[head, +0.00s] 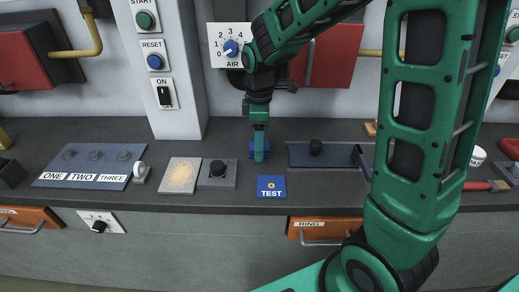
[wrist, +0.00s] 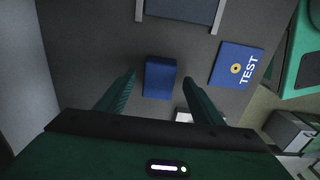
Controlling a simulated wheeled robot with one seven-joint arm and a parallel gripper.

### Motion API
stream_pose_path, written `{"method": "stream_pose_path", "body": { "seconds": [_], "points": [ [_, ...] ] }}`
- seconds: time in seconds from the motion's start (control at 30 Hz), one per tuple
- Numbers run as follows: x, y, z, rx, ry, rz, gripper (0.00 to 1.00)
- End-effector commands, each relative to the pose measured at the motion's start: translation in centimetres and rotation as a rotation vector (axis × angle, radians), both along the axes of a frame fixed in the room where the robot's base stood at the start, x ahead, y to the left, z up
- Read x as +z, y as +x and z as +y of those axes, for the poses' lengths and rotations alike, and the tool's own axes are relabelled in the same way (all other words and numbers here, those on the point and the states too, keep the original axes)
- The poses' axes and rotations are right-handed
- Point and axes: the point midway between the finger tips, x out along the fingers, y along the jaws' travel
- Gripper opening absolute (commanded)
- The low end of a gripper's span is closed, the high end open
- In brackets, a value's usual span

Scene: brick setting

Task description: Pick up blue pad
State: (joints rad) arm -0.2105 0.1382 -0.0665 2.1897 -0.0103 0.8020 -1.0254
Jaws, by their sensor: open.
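A plain blue pad (wrist: 160,78), shaped like a small block, lies on the dark countertop. In the wrist view it sits between the two fingertips of my gripper (wrist: 160,75), with a gap on each side. In the head view my gripper (head: 259,158) points down over the pad (head: 251,152) and hides its middle. My gripper is open and holds nothing. A flat blue square labelled TEST (head: 271,187) lies in front of it, and also shows in the wrist view (wrist: 237,66). I cannot tell the exact height of the fingertips above the counter.
Left of the pad are a black knob on a grey plate (head: 217,174), a beige square (head: 180,175) and a ONE-TWO-THREE panel (head: 90,166). A dark sliding panel with a knob (head: 320,155) is to the right. An AIR dial (head: 230,47) is on the wall behind.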

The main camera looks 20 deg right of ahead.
Motion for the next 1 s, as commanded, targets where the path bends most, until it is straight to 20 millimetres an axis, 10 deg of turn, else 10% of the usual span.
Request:
{"method": "stream_pose_path", "body": {
  "seconds": [0.27,0.43,1.0],
  "points": [
    [-0.2,0.0,0.0,0.000,0.000,0.000,0.59],
    [-0.2,0.0,0.0,0.000,0.000,0.000,0.18],
    [1.5,0.1,0.0,0.000,0.001,-0.004,0.16]
  ]
}}
